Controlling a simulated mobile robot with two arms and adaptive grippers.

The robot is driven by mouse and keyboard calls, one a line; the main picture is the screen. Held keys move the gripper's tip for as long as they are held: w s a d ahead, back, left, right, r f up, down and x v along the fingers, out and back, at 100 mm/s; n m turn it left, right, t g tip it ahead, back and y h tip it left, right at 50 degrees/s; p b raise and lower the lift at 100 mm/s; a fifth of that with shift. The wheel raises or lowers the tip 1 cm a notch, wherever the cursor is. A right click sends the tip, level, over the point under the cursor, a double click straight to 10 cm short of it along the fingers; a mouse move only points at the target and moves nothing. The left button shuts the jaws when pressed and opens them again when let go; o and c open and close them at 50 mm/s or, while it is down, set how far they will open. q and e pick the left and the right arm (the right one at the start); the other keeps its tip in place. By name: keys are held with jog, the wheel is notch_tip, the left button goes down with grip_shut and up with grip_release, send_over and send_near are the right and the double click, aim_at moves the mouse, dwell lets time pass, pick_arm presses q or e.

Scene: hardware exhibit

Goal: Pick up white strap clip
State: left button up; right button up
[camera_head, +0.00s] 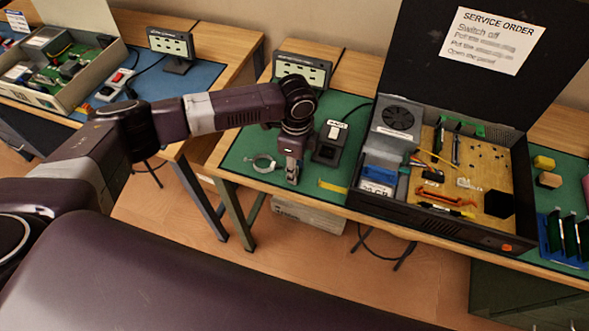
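My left gripper (292,176) points down over the green mat (240,145) on the middle bench. Its fingers look close together, but they are too small to tell whether they are open or shut, or whether anything is between them. A pale ring-shaped piece (262,163) lies on the mat just left of the gripper, apart from it. It may be the strap clip, but I cannot be sure. A small whitish piece (466,184) also lies inside the open black case (400,212). My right gripper is not in view.
A black device with a white label (331,143) stands close to the right of the gripper. A yellow strip (333,187) lies near the bench's front edge. The black case and its raised lid (433,85) fill the right side. A small display (302,70) stands behind.

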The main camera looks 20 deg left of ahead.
pick_arm(q)
jog(key=c, duration=0.6)
jog(key=shift+r, duration=0.15)
